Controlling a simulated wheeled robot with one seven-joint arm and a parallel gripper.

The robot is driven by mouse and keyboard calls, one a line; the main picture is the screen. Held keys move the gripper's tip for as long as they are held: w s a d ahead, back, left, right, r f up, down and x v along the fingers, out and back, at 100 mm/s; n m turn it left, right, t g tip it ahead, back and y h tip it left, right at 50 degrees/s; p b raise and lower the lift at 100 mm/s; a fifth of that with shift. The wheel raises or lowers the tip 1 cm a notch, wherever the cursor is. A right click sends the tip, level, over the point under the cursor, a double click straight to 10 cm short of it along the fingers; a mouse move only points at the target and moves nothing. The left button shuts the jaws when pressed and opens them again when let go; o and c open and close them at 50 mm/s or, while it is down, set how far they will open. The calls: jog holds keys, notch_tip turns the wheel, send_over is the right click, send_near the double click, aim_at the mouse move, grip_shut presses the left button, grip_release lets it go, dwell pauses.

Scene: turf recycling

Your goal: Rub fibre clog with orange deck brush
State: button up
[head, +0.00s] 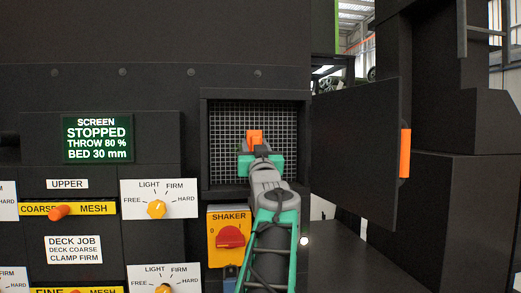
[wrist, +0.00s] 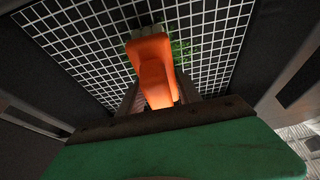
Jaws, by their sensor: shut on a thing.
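My gripper (head: 256,156) reaches into the open hatch of the dark machine in the head view. It is shut on the orange deck brush (head: 254,136). In the wrist view the brush (wrist: 153,70) extends away from my gripper (wrist: 160,103), its pale bristle end (wrist: 148,31) at the white mesh screen (wrist: 215,35). Part of the clog may be hidden behind the brush. I cannot tell whether the bristles touch the mesh.
The hatch frame (head: 204,140) surrounds the mesh closely. An open dark door (head: 355,150) with an orange handle (head: 405,153) stands to the right. A yellow shaker switch (head: 229,237) is below the hatch. A green display (head: 98,139) at left reads screen stopped.

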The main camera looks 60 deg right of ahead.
jog(key=shift+w+a+b, duration=1.15)
jog(key=shift+w+a, duration=0.95)
jog(key=shift+w, duration=0.2)
jog(key=shift+d+r+p, duration=0.1)
jog(key=shift+r+p, duration=0.85)
jog(key=shift+r, duration=0.3)
jog(key=shift+s+d+f, duration=0.2)
jog(key=shift+s+d, duration=0.65)
jog(key=shift+s, duration=0.1)
jog(key=shift+s+d, duration=1.75)
jog(key=shift+s, duration=0.3)
jog(key=shift+s+d, duration=1.7)
jog(key=shift+s, duration=0.3)
jog(key=shift+r, duration=0.1)
jog(key=s+a+b, duration=0.4)
jog(key=shift+a, duration=0.3)
